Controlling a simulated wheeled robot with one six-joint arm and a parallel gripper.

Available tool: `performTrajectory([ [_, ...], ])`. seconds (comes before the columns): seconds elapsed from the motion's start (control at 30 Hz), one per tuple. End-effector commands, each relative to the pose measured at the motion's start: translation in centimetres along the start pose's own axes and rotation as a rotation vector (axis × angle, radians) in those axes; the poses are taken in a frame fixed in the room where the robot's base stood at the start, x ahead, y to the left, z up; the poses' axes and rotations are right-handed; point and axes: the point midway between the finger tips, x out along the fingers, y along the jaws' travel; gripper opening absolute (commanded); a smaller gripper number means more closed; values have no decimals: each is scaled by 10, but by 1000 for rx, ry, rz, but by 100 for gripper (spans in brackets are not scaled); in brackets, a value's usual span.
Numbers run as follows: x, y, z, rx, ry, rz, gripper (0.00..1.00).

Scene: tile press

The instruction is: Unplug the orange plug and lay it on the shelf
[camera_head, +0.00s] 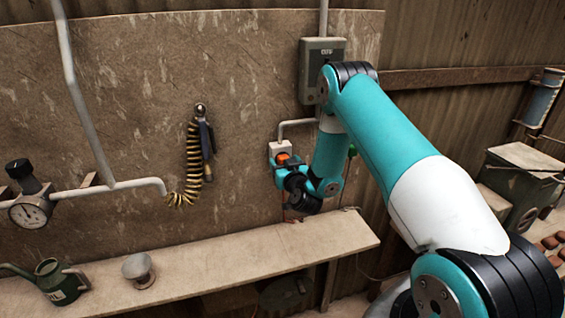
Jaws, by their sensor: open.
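The orange plug (283,158) sits at the white wall socket (280,147) on the board. My gripper (277,159) is right at the plug, with its teal fingers close around it. The jaws are open, and the picture is too small to tell whether a finger touches the plug. My wrist hides part of the plug and what hangs below it. The shelf (230,255) is a pale plank running along the wall below the socket, with a wide bare stretch in its middle and right part.
A green watering can (55,280) and a small metal cup-like object (138,268) stand on the shelf's left part. A yellow-black coiled hose (192,165) hangs left of the socket. A grey box (322,62) is above, and a gauge (30,210) is on the left pipe.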

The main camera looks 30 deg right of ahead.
Motion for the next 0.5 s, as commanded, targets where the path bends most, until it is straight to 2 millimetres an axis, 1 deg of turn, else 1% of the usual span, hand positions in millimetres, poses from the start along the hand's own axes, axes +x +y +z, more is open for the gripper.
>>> performTrajectory([
  [0.17,0,0,0,-1,0,0,68],
  [0.2,0,0,0,-1,0,0,66],
  [0.27,0,0,0,-1,0,0,52],
  [0.3,0,0,0,-1,0,0,43],
  [0.37,0,0,0,-1,0,0,29],
  [0.4,0,0,0,-1,0,0,20],
  [0.5,0,0,0,-1,0,0,0],
])
